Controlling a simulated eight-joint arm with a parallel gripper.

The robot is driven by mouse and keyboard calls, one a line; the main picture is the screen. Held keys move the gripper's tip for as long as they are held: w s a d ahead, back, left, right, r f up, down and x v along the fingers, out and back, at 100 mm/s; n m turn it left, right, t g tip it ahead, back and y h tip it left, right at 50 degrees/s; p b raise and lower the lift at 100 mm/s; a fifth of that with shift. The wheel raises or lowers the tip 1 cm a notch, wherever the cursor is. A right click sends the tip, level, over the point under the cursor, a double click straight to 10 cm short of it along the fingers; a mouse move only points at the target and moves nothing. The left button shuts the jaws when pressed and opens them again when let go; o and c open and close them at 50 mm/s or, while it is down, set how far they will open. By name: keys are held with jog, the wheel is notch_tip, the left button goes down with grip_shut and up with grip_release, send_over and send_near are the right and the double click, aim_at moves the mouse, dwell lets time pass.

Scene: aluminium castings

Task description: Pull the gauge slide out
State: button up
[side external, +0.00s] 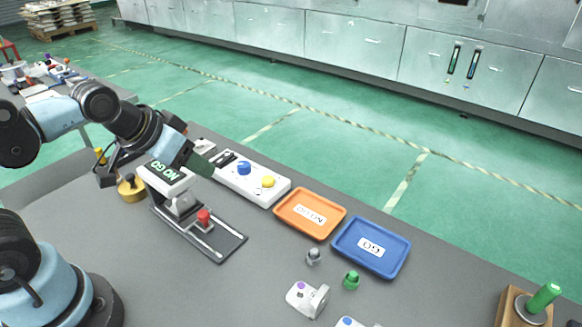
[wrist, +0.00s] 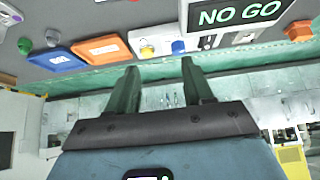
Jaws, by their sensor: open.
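The gauge (side external: 222,242) is a dark base with a grey block and a white-framed NO GO sign (side external: 167,172) at its far end. A red knob (side external: 204,217) stands on the pale slide in the base's channel. My gripper (side external: 203,160) is beside and above the sign, apart from the red knob. In the wrist view, my gripper (wrist: 158,65) has its two green fingers apart with nothing between them. The NO GO sign (wrist: 240,15) shows at the top right there. The slide is not clearly visible in that view.
A white box (side external: 250,182) with blue and yellow knobs stands behind the gauge. An orange tray (side external: 290,230) and a blue GO tray (side external: 347,257) lie to its right. Small grey and green parts (side external: 351,280) stand in front. A brass-coloured piece (side external: 131,194) stands left of the gauge.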

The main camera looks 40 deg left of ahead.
aim_at(203, 213)
jog(key=shift+s+d+f+n+g, duration=0.3)
jog(key=shift+f+n+g, duration=0.2)
jog(key=shift+f+g, duration=0.85)
jog(key=shift+s+d+f+n+g, duration=0.15)
jog(key=shift+d+f+n+g, duration=0.25)
jog(key=shift+f+g, duration=1)
jog(key=shift+s+d+f+n+g, duration=0.25)
jog(key=shift+f+n+g, duration=0.45)
jog(key=shift+f, duration=1.25)
grip_shut()
